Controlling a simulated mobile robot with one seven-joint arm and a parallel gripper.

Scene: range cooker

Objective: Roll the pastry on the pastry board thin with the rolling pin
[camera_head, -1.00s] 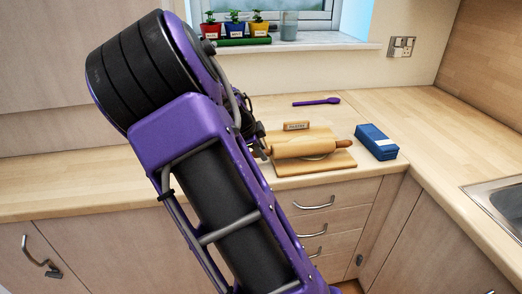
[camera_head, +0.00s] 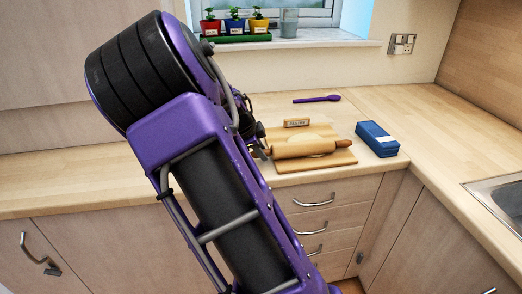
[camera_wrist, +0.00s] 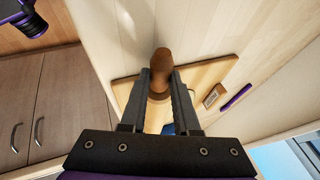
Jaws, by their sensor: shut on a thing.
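The rolling pin (camera_head: 303,149) lies across the pastry board (camera_head: 308,131), near the board's front part. My gripper (camera_wrist: 159,78) is shut on the pin's near-end handle, whose brown knob (camera_wrist: 162,60) shows between the fingers in the wrist view. In the head view my gripper is at the pin's left end, partly hidden by my arm. The board (camera_wrist: 212,72) also shows beyond the fingers in the wrist view.
A small labelled wooden block (camera_head: 297,122) sits at the board's back edge. A purple spoon (camera_head: 317,100) lies behind it. A blue box (camera_head: 377,139) stands right of the board. The sink (camera_head: 502,194) is at far right. Potted plants (camera_head: 235,25) stand on the windowsill.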

